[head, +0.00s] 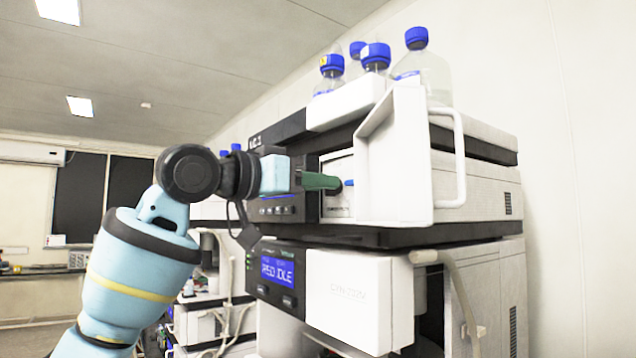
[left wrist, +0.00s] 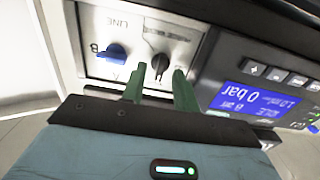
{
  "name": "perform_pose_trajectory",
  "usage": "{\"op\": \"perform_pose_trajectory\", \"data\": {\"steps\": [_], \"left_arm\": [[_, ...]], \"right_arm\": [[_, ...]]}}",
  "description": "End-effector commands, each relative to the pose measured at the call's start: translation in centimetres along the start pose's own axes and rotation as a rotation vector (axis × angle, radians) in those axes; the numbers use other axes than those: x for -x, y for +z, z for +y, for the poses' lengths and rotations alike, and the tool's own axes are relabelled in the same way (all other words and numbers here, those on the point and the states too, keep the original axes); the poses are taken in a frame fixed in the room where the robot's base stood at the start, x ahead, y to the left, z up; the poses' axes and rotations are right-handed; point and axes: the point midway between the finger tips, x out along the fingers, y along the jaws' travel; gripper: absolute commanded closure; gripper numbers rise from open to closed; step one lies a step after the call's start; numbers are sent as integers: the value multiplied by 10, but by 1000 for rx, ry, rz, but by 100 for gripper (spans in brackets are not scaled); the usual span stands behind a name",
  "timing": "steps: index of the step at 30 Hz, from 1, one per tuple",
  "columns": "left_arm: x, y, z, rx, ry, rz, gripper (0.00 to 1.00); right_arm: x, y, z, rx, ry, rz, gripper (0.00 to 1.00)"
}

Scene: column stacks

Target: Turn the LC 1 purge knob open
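The LC 1 unit (head: 255,141) is the upper instrument in the head view, with its white front door (head: 398,160) swung open. My left gripper (head: 320,181) reaches into the opened bay from the left. In the left wrist view a black knob (left wrist: 160,64) sits on the pale valve panel (left wrist: 100,22). The green fingertips of my left gripper (left wrist: 160,74) are apart, one on each side of the black knob. I cannot tell whether they touch it. A blue knob (left wrist: 112,52) is beside it on the same panel; it also shows in the head view (head: 349,182). My right gripper is not in view.
A display reading 0 bar (left wrist: 262,104) is beside the panel. A lower unit (head: 360,300) has a display reading IDLE (head: 277,271). Blue-capped bottles (head: 420,65) stand on top. The open door with its handle (head: 459,160) stands close to the right of my gripper.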

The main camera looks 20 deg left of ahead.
Motion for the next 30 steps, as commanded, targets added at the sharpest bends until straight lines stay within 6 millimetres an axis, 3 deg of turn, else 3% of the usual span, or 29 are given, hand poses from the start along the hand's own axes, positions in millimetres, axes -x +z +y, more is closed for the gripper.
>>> {"op": "perform_pose_trajectory", "data": {"steps": [11, 18, 30], "left_arm": [[-8, 0, 0, -1, -1, 1, 70], [-7, 0, 0, -1, -1, 1, 99], [-8, 0, 0, 27, 0, 1, 100]], "right_arm": [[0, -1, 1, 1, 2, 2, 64], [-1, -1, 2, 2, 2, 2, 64], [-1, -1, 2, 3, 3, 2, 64]]}}
